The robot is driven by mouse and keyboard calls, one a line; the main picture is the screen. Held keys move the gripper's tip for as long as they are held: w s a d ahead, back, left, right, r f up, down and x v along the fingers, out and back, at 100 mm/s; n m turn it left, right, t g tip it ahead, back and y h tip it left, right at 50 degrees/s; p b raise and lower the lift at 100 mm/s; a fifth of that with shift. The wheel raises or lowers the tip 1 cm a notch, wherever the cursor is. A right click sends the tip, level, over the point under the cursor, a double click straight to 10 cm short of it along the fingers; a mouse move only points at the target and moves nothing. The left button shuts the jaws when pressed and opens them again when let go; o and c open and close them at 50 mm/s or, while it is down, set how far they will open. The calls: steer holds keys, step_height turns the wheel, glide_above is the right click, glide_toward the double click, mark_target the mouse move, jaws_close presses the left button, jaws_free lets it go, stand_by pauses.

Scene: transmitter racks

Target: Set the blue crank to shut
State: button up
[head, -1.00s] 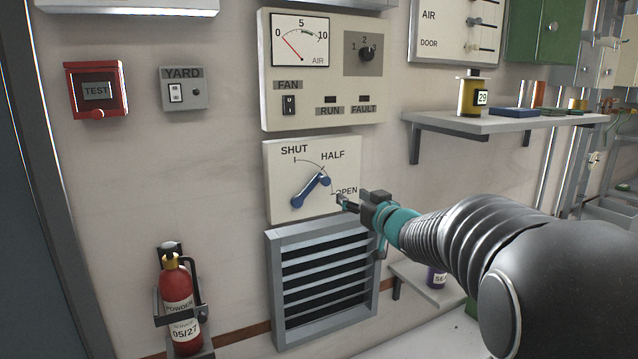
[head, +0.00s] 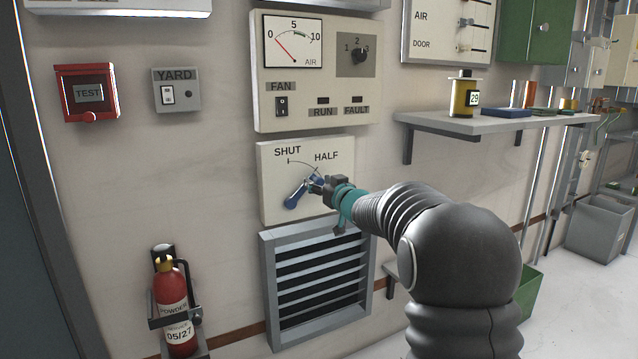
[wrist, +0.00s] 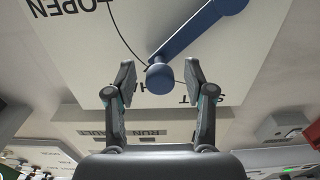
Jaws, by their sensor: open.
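The blue crank (head: 295,199) is on a cream panel (head: 337,211) marked SHUT, HALF and OPEN on the wall. It slants up and right from its lower-left end, and its knob (wrist: 160,78) is by the HALF mark. The upside-down wrist view shows the knob between the two spread fingers. My gripper (head: 318,184) is open at the knob; it also shows in the wrist view (wrist: 159,84). A gap shows on each side of the knob. In the head view my gripper hides the OPEN label and part of the crank's upper end.
A fan control box (head: 318,92) is directly above the panel and a louvred vent (head: 318,284) directly below. A shelf (head: 490,123) with a yellow bottle juts out at right. A red fire extinguisher (head: 174,312) hangs at lower left.

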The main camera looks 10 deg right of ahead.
steer(key=shift+w+a, duration=0.1)
steer(key=shift+w, duration=0.15)
jaws_close()
steer(key=shift+a, duration=0.15)
